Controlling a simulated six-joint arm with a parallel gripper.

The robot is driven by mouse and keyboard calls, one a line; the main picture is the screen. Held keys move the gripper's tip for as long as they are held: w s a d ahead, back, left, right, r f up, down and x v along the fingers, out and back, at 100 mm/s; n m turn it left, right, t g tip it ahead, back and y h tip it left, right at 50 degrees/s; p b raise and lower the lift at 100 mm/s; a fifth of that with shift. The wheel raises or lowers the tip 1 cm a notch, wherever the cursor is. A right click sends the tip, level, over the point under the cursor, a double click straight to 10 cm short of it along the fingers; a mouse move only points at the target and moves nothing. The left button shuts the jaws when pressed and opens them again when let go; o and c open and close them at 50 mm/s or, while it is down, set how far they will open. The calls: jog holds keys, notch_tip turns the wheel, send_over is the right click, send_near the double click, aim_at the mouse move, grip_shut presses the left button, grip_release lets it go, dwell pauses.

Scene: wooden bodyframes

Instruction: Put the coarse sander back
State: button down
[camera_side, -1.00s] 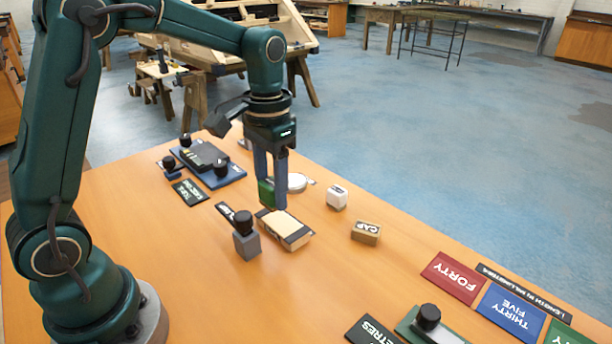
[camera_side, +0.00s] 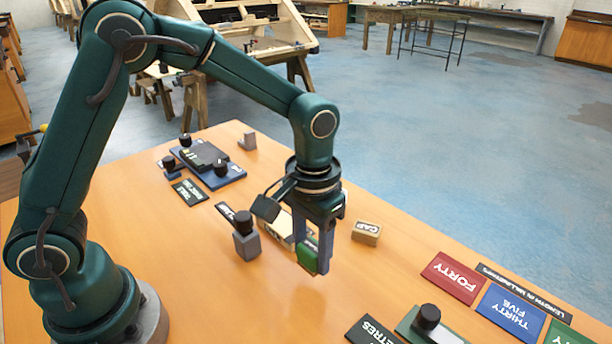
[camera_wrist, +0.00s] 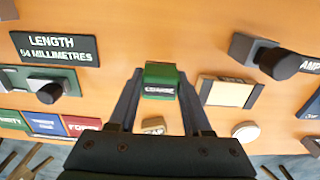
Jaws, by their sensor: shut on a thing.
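The coarse sander is a small green block (camera_side: 306,258). The block appears to be held over bare wood; the side view does not clearly show how high.
A grey block with a black knob (camera_side: 245,238) stands left of my gripper. A CAP block (camera_side: 366,233) is to the right. A blue tray (camera_side: 235,173) lies at the back left. Red card (camera_side: 452,278), blue card (camera_side: 508,312) and a green knobbed device (camera_side: 412,322) are front right. Wood between is clear.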

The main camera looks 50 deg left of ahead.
aim_at(312, 268)
jog(key=shift+f, duration=2)
jog(key=shift+c, duration=1.7)
grip_release()
jog(key=shift+f, duration=0.15)
